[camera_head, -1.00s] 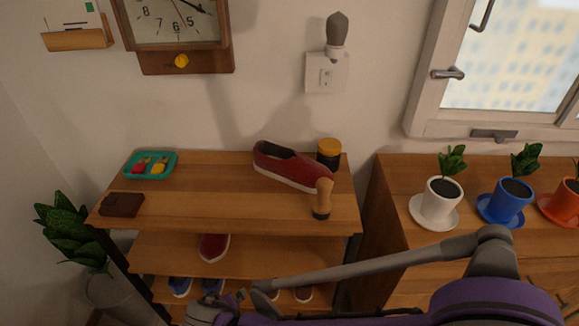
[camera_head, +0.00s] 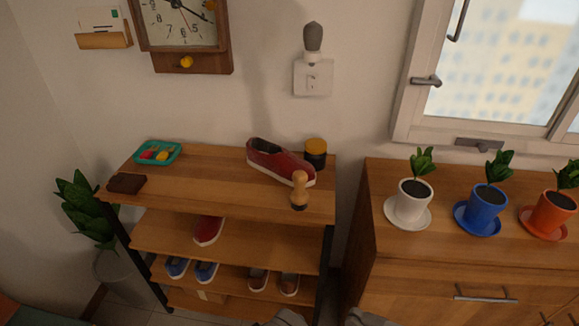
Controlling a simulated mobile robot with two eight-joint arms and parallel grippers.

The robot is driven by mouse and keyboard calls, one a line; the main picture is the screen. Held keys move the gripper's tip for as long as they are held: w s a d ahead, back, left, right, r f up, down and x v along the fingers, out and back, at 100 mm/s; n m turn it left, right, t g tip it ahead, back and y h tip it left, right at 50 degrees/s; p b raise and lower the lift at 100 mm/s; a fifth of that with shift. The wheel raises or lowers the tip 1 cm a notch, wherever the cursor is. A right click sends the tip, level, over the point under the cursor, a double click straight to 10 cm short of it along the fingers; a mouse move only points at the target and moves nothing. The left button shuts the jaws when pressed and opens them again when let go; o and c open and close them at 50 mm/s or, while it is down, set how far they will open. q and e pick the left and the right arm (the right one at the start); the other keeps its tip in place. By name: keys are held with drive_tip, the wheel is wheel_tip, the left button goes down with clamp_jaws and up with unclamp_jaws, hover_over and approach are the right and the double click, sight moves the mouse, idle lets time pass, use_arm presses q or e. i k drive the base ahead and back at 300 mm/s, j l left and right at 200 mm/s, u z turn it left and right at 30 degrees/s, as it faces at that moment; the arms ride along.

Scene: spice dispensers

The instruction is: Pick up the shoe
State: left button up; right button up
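A red shoe with a white sole (camera_head: 280,163) lies on the top board of the wooden shoe rack (camera_head: 215,186), toward its right end. A second red shoe (camera_head: 208,230) sits alone on the board below, partly hidden under the top board. Blue shoes (camera_head: 191,268) and brown shoes (camera_head: 273,281) stand in pairs on a lower board. Neither gripper can be made out.
A wooden-handled brush (camera_head: 299,190) and a dark jar with a yellow lid (camera_head: 316,153) stand close to the top shoe. A teal tray (camera_head: 158,153) and a brown wallet (camera_head: 127,183) are at the left. Potted plants (camera_head: 410,200) line the cabinet (camera_head: 430,245) at right.

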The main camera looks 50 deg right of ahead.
sight(273, 159)
drive_tip(key=k+z, duration=0.2)
drive_tip(key=z, duration=1.05)
drive_tip(key=i+j+z, duration=0.15)
drive_tip(key=i+z, duration=0.2)
drive_tip(key=i+j+z, duration=0.35)
drive_tip(key=i+j, duration=0.2)
drive_tip(key=i, duration=0.15)
drive_tip(key=k+u, duration=0.3)
drive_tip(key=k+l, duration=0.05)
drive_tip(key=k, duration=0.05)
